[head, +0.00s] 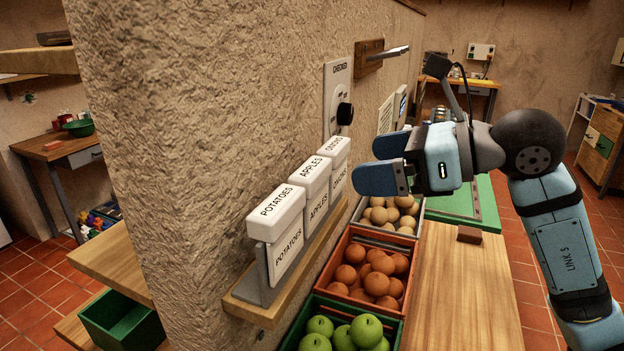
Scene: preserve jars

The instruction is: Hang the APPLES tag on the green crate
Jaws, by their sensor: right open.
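The white APPLES tag (316,178) stands in the middle of a wooden wall rack (262,311), between the POTATOES tag (276,215) in front and the ONIONS tag (337,152) behind. The green crate (317,299) with green apples (366,330) is at the bottom edge of the head view, partly cut off. My right gripper (372,162) is open and empty, in the air to the right of the ONIONS tag, above the crates. It is apart from the APPLES tag. My left gripper is out of view.
An orange crate (345,246) of brown-orange produce and a grey crate (410,230) of pale produce stand behind the green crate. The wooden bench (455,290) is mostly clear, with a small brown block (469,234). A dial panel (338,95) and hook (385,56) are on the wall.

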